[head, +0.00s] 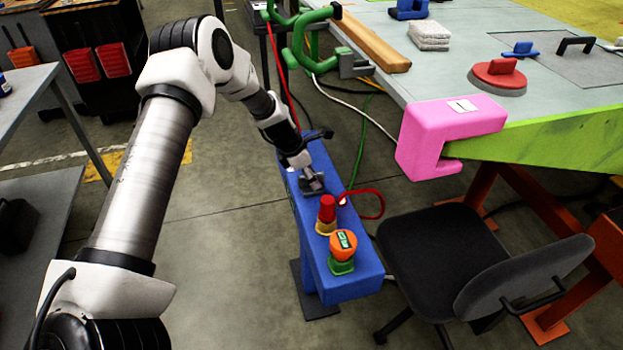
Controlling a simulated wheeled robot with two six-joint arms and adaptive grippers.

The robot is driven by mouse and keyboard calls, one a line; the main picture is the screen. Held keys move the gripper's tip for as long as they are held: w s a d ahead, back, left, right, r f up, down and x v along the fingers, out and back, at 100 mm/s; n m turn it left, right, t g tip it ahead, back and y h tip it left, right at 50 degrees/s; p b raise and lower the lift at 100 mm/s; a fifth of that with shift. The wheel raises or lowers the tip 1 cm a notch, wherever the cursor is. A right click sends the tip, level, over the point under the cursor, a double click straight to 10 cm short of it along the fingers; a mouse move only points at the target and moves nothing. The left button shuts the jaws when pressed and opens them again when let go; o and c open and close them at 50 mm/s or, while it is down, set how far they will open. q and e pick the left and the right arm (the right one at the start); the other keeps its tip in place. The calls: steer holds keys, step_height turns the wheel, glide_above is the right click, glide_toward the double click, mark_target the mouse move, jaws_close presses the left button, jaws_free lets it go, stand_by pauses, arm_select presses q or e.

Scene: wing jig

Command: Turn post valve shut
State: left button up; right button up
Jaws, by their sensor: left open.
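A blue post (355,287) stands on the floor in the middle, its long top running away from me. On its top sit a red knob on a yellow base (327,210) and an orange cap with a small display on a green base (342,245). A red loop (372,204) sticks out at the post's right side. I cannot tell for sure which of these is the valve. My left gripper (312,184) is open, pointing down over the post's top, behind the red knob. Its fingers are small and dark, and I cannot tell whether they touch anything. My right gripper is out of view.
A grey-topped table (455,75) with a pink clamp (450,125) at its corner stands to the right. A black chair (440,255) stands close to the post's right side. Green clamps (305,40) and loose hoses are behind the post. Floor to its left is clear.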

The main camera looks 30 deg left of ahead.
arm_select(q)
jaws_close()
